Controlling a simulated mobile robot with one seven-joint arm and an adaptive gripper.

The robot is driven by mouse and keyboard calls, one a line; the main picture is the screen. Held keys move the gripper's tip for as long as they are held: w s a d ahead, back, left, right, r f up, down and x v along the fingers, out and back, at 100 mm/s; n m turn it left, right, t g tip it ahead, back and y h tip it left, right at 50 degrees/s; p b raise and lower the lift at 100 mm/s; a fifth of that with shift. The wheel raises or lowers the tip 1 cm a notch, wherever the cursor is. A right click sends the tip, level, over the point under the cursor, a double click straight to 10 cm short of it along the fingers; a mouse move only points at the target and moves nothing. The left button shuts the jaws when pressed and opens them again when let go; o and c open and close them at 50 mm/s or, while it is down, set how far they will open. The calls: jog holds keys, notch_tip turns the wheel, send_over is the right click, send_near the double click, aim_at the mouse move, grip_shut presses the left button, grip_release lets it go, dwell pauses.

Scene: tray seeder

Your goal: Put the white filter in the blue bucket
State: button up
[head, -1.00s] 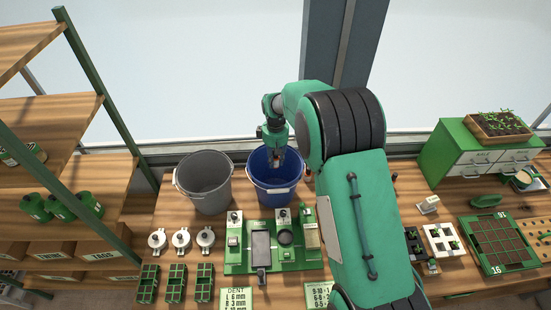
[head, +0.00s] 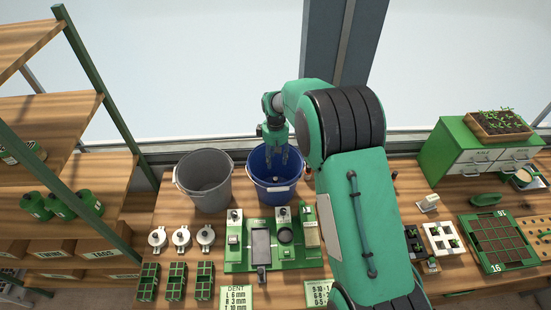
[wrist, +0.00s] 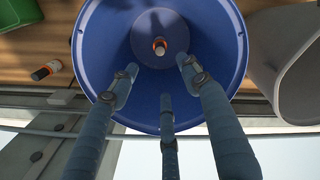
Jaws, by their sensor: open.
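The blue bucket (head: 264,196) stands upright on the bench, right of a grey bucket. My gripper (head: 284,157) is above and partly inside its mouth, its fingers spread open and empty. In the wrist view the fingers (wrist: 160,78) reach over the bucket's interior (wrist: 108,35).
The grey bucket (head: 204,166) is close on the left. A green fixture (head: 235,261) stands in front. Shelves are at left, and a green drawer cabinet (head: 455,150) is at right.

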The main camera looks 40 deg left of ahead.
jog(key=shift+r, duration=0.1)
notch_tip(320, 180, up, 7)
jog(key=p, duration=0.1)
dwell(0.5)
dwell(0.5)
